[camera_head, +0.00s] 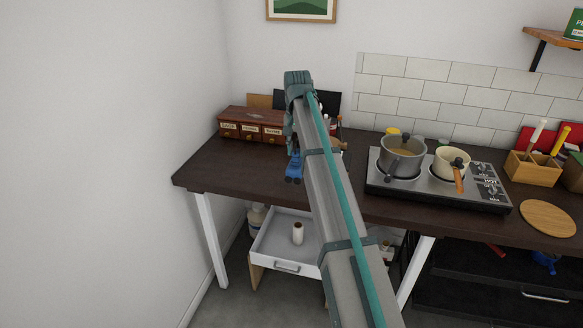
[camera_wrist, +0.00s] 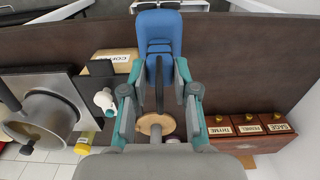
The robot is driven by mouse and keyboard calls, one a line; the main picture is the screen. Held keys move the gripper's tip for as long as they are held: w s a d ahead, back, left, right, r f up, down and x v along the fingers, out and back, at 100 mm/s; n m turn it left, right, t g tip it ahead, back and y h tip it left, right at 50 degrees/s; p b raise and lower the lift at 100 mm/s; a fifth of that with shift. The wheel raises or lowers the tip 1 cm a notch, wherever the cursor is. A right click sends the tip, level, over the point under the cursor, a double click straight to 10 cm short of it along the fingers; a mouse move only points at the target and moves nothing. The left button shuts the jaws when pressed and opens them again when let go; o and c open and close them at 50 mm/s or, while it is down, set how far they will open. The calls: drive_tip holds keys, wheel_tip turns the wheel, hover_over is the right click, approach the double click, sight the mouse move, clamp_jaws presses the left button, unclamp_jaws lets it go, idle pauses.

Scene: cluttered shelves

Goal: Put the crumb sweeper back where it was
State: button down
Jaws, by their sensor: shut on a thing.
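The crumb sweeper appears to be the blue object (camera_wrist: 158,42) with a dark handle, held between the fingers of my gripper (camera_wrist: 158,78) in the wrist view. It also shows in the head view (camera_head: 293,169), over the left part of the dark table. My gripper (camera_head: 292,150) is shut on it, and my arm hides much of the table around it. I cannot tell how high it is above the tabletop.
A box of small labelled drawers (camera_head: 252,125) stands at the table's back left. A hotplate (camera_head: 437,190) with a pot (camera_head: 402,157) is to the right. Below the table is an open white drawer (camera_head: 288,267) holding a white roll (camera_head: 297,233). The table's front left is clear.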

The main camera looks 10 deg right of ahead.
drive_tip(key=w+f+p, duration=0.4)
drive_tip(key=w+f, duration=0.7)
drive_tip(key=shift+a+f, duration=0.3)
drive_tip(key=shift+a, duration=0.05)
drive_tip(key=shift+f, duration=0.2)
drive_tip(key=c, duration=0.9)
unclamp_jaws()
drive_tip(key=shift+r, duration=0.1)
wheel_tip(320, 180, up, 12)
drive_tip(key=b, duration=0.2)
drive_tip(key=shift+r+b, duration=0.1)
drive_tip(key=shift+b, duration=0.3)
